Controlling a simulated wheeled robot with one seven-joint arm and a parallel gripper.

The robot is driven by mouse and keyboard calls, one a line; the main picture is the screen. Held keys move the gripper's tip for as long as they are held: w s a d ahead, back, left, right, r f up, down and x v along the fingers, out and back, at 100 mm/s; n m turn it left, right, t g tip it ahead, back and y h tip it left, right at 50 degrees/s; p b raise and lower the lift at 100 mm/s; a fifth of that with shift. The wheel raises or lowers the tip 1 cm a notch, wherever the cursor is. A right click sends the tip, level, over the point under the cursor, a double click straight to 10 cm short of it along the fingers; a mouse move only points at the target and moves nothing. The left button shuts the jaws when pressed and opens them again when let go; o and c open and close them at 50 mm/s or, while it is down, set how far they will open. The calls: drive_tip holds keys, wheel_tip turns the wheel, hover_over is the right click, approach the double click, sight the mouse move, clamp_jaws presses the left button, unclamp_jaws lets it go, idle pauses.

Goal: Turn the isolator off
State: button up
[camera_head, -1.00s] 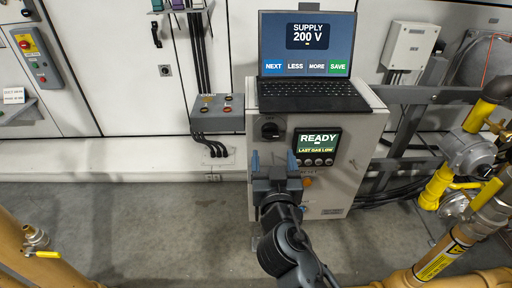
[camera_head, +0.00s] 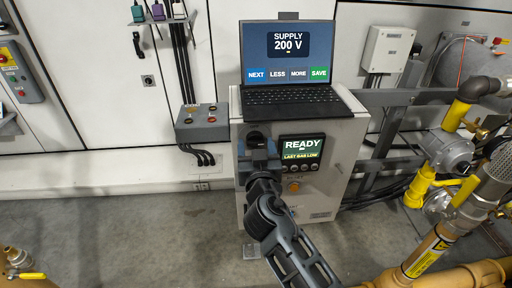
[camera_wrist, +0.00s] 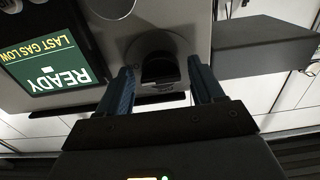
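A black rotary knob (camera_head: 256,139), which looks like the isolator, is on the upper left of the grey cabinet front (camera_head: 335,160). In the head view my gripper (camera_head: 258,152) covers part of it. In the wrist view, which is upside down, the knob (camera_wrist: 158,70) shows between the two blue fingers of my gripper (camera_wrist: 163,78). The fingers are open, one on each side of the knob, with gaps visible. I cannot tell whether they reach alongside it or stop short. The knob's exact handle angle is hard to read.
A panel reading READY, LAST GAS LOW (camera_head: 302,150) is right of the knob. A laptop (camera_head: 290,65) showing SUPPLY 200 V sits on the cabinet. A grey box (camera_head: 203,122) is at its left, yellow gas pipes (camera_head: 425,180) at its right. A red-yellow switch (camera_head: 8,52) is far left.

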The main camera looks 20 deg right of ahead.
drive_tip(key=c, duration=0.9)
drive_tip(key=shift+n, duration=0.3)
drive_tip(key=n, duration=0.3)
drive_tip(key=shift+n+b, duration=0.3)
drive_tip(key=shift+b, duration=0.05)
drive_tip(key=n, duration=0.4)
drive_tip(key=shift+d+r, duration=0.1)
drive_tip(key=n+p, duration=0.1)
drive_tip(key=n, duration=0.4)
drive_tip(key=shift+r+p, duration=0.1)
drive_tip(key=shift+p, duration=0.2)
drive_tip(key=n+p, duration=0.1)
drive_tip(key=n, duration=0.3)
drive_tip(key=shift+n, duration=0.3)
drive_tip(key=shift+p, duration=0.3)
